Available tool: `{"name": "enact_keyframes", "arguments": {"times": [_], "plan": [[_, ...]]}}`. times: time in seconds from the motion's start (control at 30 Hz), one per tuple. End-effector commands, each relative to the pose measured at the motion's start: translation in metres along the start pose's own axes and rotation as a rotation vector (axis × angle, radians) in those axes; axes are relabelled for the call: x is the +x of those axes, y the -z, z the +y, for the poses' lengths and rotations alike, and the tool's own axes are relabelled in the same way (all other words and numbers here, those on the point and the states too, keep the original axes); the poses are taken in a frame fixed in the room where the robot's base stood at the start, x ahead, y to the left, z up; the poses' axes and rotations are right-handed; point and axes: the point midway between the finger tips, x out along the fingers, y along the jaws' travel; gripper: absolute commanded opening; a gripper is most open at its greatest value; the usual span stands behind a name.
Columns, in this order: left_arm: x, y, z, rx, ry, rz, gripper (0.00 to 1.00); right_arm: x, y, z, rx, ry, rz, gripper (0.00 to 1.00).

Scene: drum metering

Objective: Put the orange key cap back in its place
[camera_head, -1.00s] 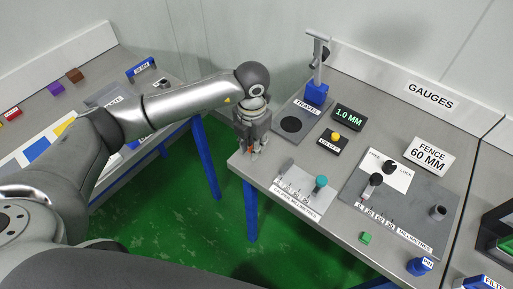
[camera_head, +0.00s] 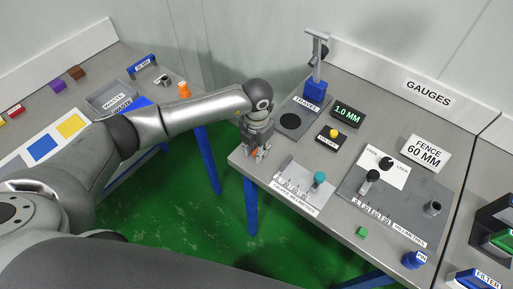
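My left gripper (camera_head: 257,150) points down at the front left corner of the gauge bench (camera_head: 243,165). A small orange piece, seemingly the orange key cap (camera_head: 255,153), shows between its fingertips, which look shut on it. The cap is mostly hidden by the fingers, and I cannot tell whether it touches the bench. Another orange object (camera_head: 184,90) stands near the right edge of the left bench, behind my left forearm. My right gripper is not in view.
Right of the gripper lies the caliper plate with a teal knob (camera_head: 319,178). Behind it are the travel stand (camera_head: 316,90), a 1.0 MM display (camera_head: 347,115) and a yellow button (camera_head: 334,132). A green block (camera_head: 361,232) and blue piece (camera_head: 414,259) sit near the front edge.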

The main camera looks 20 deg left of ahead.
Motion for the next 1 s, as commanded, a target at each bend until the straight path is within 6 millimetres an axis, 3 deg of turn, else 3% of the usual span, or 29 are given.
{"name": "enact_keyframes", "arguments": {"times": [0.03,0.13,0.57,1.0], "plan": [[0.000,0.000,0.000,0.000,0.000,0.000,0.31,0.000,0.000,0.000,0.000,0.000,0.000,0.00],[0.000,0.000,0.000,0.000,0.000,0.000,0.44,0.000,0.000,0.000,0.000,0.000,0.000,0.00],[-0.006,-0.001,0.000,0.000,0.000,-0.002,0.44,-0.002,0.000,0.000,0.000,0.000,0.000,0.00],[-0.093,-0.001,0.001,0.000,-0.001,-0.005,0.44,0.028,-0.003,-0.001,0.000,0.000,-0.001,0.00]]}}
